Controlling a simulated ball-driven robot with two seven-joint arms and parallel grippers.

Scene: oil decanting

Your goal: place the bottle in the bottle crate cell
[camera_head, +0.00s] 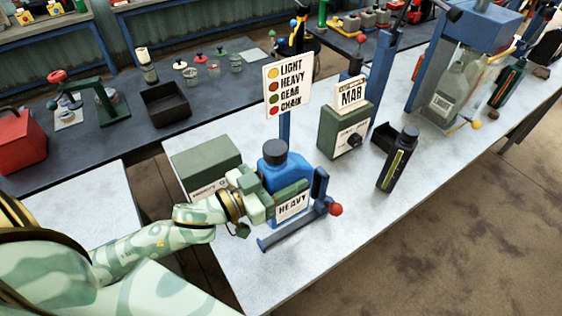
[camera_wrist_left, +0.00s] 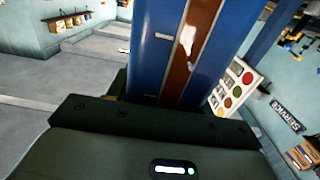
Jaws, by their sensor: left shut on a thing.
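A blue bottle (camera_head: 288,170) with a black cap stands upright on the near light table, behind a white plate reading HEAVY. My left gripper (camera_head: 270,197) is at its side and shut on it. In the left wrist view the blue bottle (camera_wrist_left: 182,50), with a brown vertical strip, fills the space just beyond the gripper. The gripper and the plate hide its lower part, so I cannot tell if it touches the table. A blue stand (camera_head: 285,230) with a red knob is close beside it. I cannot make out a bottle crate cell. My right gripper is not in view.
A sign post (camera_head: 288,88) and a green box marked MAR (camera_head: 344,130) stand behind. A dark bottle (camera_head: 398,160) stands to the right. A green box (camera_head: 206,162) is at left. A black open bin (camera_head: 167,103) sits on the back table. The table's front right is clear.

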